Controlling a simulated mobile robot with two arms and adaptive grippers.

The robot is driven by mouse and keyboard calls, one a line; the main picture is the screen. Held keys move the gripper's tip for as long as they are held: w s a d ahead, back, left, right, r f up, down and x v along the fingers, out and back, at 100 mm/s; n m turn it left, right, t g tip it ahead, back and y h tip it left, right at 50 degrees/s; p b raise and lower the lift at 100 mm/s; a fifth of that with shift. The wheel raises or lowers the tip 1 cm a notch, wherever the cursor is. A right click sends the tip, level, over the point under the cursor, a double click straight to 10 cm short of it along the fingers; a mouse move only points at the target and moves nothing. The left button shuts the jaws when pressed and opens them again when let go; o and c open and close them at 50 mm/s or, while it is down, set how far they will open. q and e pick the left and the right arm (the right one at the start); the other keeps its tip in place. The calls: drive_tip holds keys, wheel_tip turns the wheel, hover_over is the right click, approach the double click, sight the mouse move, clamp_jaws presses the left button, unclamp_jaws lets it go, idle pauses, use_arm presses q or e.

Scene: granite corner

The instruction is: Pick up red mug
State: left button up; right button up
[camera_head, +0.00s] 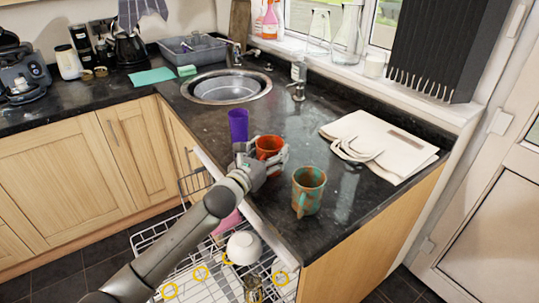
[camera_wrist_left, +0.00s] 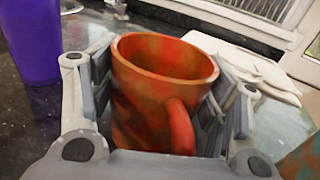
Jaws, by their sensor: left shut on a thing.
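The red mug (camera_head: 268,146) is upright at the front edge of the dark granite counter in the head view. My left gripper (camera_head: 262,160) has its fingers on both sides of it. In the left wrist view the red mug (camera_wrist_left: 160,85) fills the middle, with its handle toward the camera. The fingers of my left gripper (camera_wrist_left: 160,110) are closed around its sides. The mug's base is hidden, so I cannot tell whether it touches the counter. My right gripper is not in view.
A purple cup (camera_head: 238,125) stands just left of the red mug, and a green-brown mug (camera_head: 308,190) stands to its right. A folded cream bag (camera_head: 385,145) lies further right. The sink (camera_head: 227,87) is behind. An open dishwasher rack (camera_head: 215,275) holds a white bowl (camera_head: 243,247) below.

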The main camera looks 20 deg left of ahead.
use_arm(q)
drive_tip(key=shift+r, duration=0.15)
drive_tip(key=shift+r, duration=0.25)
wheel_tip(320, 180, up, 2)
drive_tip(key=shift+r, duration=0.15)
drive_tip(key=s+a+r+b, duration=0.1)
drive_tip(key=s+a+r, duration=0.5)
drive_tip(key=s+r, duration=0.4)
drive_tip(key=shift+v, duration=1.2)
drive_tip(key=shift+a+f, duration=0.1)
drive_tip(key=shift+a, duration=0.05)
